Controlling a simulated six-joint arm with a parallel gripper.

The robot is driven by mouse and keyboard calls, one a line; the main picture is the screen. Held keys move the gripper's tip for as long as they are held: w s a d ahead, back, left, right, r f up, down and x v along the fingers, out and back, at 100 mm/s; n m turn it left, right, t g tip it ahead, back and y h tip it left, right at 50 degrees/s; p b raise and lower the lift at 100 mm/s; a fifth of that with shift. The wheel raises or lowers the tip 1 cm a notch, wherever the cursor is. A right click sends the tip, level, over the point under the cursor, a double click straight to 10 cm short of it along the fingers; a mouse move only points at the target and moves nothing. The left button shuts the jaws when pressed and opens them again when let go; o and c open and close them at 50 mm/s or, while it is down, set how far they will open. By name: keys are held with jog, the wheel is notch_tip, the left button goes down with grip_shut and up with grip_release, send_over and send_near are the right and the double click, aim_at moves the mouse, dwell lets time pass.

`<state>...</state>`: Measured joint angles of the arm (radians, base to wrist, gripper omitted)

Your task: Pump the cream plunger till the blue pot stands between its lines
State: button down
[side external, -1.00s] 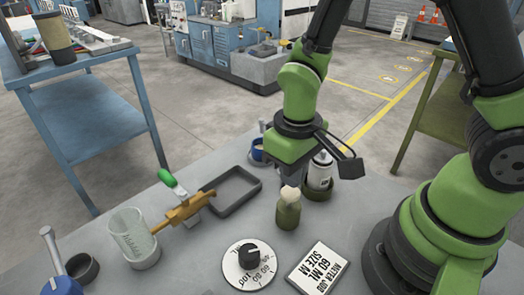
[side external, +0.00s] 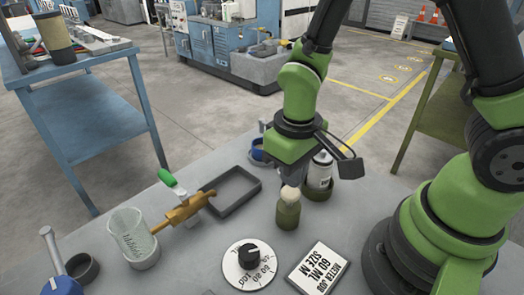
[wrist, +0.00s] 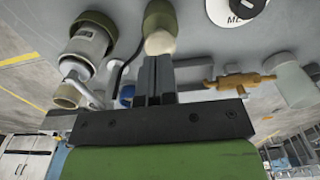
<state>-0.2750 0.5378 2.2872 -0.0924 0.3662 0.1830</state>
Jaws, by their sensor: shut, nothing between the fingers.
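The cream plunger (side external: 289,195) tops an olive-green bottle (side external: 288,215) on the grey bench; in the wrist view the plunger (wrist: 160,43) is just beyond my fingertips. My gripper (wrist: 157,58) is shut and empty, its fingertips right at the plunger's top; I cannot tell if they touch. In the side view, my gripper's body hides much of the fingers above the bottle. A blue pot-like thing (side external: 257,150) is partly hidden behind my gripper, and blue also shows in the wrist view (wrist: 127,92). Another blue piece (side external: 62,287) with a grey lever is cut off at lower left. I cannot make out lines on either.
A white spray-type bottle (side external: 320,172) stands close right of the plunger. A clear beaker (side external: 135,240), brass fitting (side external: 182,212) and black tray (side external: 243,197) are to the left.

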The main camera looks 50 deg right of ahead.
aim_at(291, 191)
jog(key=shift+f, duration=0.15)
jog(key=shift+f, duration=2.1)
jog(key=shift+r, duration=3.8)
jog(key=s+d+r+m+t+y, duration=0.1)
jog(key=s+d+r+m+t, duration=0.1)
jog(key=r, duration=0.6)
jog(key=s+d+r+m+t+y, duration=0.1)
jog(key=s+r+m+t, duration=0.1)
jog(key=s+r+t, duration=0.3)
jog(key=w+v, duration=0.1)
jog(key=v, duration=0.3)
jog(key=shift+s+r, duration=0.2)
jog(key=shift+r, duration=0.3)
